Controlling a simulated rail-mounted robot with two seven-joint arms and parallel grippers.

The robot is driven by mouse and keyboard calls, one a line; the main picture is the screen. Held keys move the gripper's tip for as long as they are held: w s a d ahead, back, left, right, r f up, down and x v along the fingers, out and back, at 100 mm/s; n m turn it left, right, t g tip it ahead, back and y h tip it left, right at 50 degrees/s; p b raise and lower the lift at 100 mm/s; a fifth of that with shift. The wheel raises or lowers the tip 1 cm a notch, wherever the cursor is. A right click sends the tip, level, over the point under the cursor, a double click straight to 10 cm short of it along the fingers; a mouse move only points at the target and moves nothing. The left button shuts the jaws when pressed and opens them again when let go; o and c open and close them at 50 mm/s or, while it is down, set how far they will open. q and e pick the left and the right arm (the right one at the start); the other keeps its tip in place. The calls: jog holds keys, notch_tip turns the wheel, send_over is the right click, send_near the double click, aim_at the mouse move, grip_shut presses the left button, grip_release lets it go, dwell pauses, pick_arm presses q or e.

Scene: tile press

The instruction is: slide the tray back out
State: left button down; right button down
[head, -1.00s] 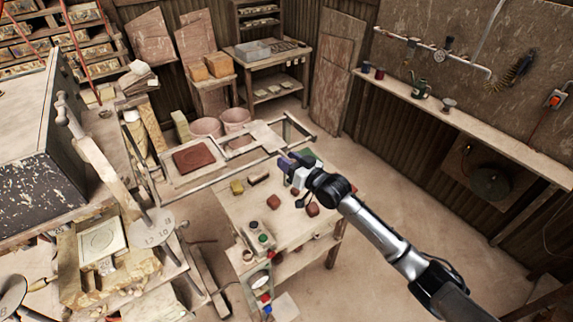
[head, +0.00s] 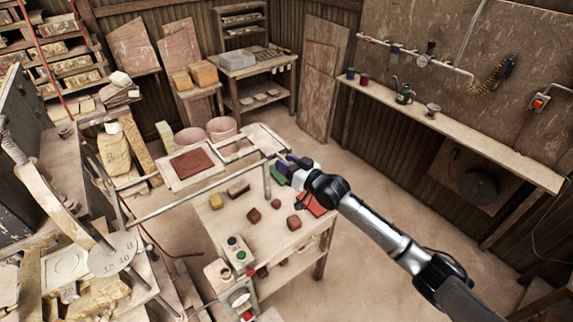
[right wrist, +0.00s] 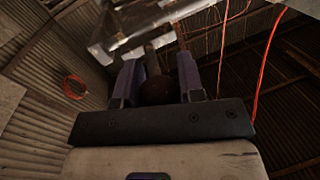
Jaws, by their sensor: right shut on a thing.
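The tray is a pale flat frame (head: 209,175) with a square red-brown tile (head: 192,163) lying in it. A lighter open frame (head: 262,134) stretches from it to the right, ending near my right gripper. My right gripper (head: 286,160) is at this right end, its arm coming in from the lower right. In the right wrist view its two purple fingers (right wrist: 157,80) are shut on a dark rounded knob (right wrist: 154,91). How the knob joins the tray is hidden. My left gripper is not in view.
The press (head: 110,254) with its round dial plate stands at the lower left. A worktable (head: 238,220) below the rails carries several small blocks and a control box (head: 238,256). A wall shelf (head: 460,138) runs along the right. The floor between is clear.

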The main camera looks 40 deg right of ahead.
jog(key=shift+d+f, duration=0.1)
jog(key=shift+d, duration=0.1)
jog(key=c, duration=0.8)
grip_release()
jog(key=shift+o, duration=0.2)
jog(key=shift+s, duration=0.15)
jog(key=s+d+b, duration=0.2)
jog(key=s, duration=1.1)
jog(key=shift+s+d, duration=0.15)
jog(key=shift+d, duration=0.1)
